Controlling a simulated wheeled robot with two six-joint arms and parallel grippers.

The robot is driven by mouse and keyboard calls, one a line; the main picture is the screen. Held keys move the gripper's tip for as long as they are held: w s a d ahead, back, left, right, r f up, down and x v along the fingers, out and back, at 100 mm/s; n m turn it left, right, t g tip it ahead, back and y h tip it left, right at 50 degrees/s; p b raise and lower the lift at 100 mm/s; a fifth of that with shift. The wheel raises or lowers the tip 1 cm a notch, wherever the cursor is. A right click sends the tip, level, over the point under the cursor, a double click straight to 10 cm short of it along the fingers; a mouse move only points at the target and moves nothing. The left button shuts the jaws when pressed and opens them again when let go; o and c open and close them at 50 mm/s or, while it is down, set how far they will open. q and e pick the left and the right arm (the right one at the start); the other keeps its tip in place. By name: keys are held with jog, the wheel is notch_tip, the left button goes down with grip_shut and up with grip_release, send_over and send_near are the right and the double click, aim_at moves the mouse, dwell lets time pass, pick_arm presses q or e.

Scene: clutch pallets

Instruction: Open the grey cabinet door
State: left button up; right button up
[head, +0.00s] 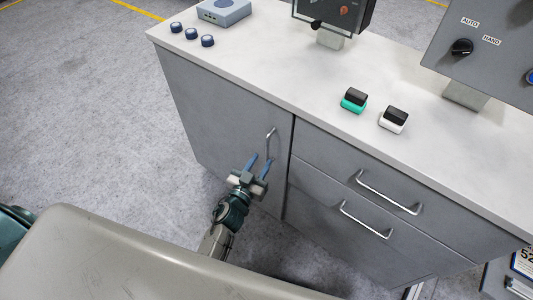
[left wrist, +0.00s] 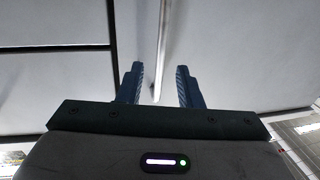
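The grey cabinet door (head: 220,115) is the left front panel of the cabinet, and it looks shut flush with the front. Its vertical metal handle (head: 271,137) is near the door's right edge. My left gripper (head: 261,161) is at the handle's lower end, with its two blue fingers apart. In the left wrist view the bright handle bar (left wrist: 161,45) runs between the open fingers (left wrist: 159,75), with a gap on each side. I cannot tell how deep the handle sits between them. My right gripper is not in view.
Two drawers with bar handles (head: 388,192) (head: 366,220) are right of the door. The white countertop (head: 290,70) holds a green-and-black block (head: 354,100), a white-and-black block (head: 394,119), several dark knobs (head: 191,33) and control panels (head: 490,55). Floor (head: 100,120) left of the cabinet is clear.

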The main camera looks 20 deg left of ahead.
aim_at(267, 152)
pick_arm(q)
jog(key=shift+w+d, duration=0.15)
jog(key=shift+w, duration=0.85)
jog(key=shift+w+d, duration=0.15)
jog(key=shift+w, duration=0.85)
grip_shut()
